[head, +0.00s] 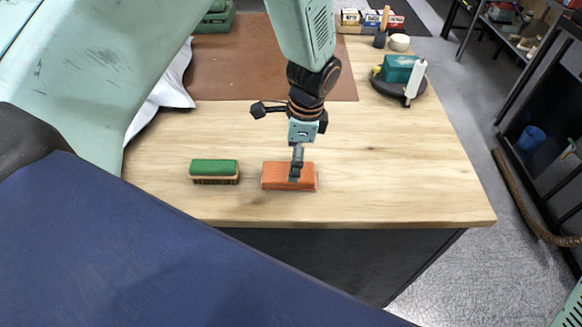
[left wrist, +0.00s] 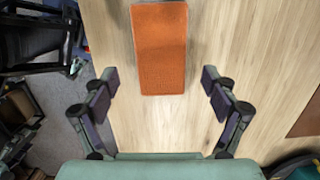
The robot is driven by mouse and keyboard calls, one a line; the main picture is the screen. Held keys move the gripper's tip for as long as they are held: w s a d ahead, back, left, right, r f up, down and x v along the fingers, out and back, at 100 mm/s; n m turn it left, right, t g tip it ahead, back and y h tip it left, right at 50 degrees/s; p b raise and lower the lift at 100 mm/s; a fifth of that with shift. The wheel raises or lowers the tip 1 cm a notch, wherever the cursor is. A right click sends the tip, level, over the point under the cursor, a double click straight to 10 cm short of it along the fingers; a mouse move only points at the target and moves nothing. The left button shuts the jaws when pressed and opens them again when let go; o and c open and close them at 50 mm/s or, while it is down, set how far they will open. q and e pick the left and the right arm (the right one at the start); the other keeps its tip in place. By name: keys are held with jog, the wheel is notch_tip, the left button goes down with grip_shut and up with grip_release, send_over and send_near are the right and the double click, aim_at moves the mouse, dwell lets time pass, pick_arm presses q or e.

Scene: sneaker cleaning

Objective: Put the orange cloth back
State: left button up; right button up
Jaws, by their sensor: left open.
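The orange cloth (head: 275,176) lies on the wooden table near its front edge, a flat rectangular block shape. In the left wrist view the cloth (left wrist: 158,50) lies ahead of the fingers, roughly between their lines. My left gripper (head: 296,177) is over the cloth in the head view and hides part of its middle. In the left wrist view my left gripper (left wrist: 159,82) has its two fingers wide apart with nothing between the pads. I cannot tell whether it touches the cloth. My right gripper is not in view.
A green-backed brush (head: 214,171) lies on the table just left of the cloth. A brown mat (head: 235,75) covers the back. A dark round tray (head: 400,88) holding a teal box and a white bottle stands back right. The table's right part is clear.

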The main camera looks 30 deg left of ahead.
pick_arm(q)
notch_tip(320, 180, up, 7)
jog(key=shift+w+d, duration=0.2)
jog(key=shift+d, duration=0.25)
jog(key=shift+f, duration=0.1)
jog(key=f, duration=0.4)
jog(key=a+f, duration=0.1)
jog(key=f, duration=0.7)
jog(key=shift+s+a+f, duration=0.2)
jog(key=shift+s+a, duration=0.1)
jog(key=shift+s, duration=0.05)
jog(key=shift+r, duration=0.55)
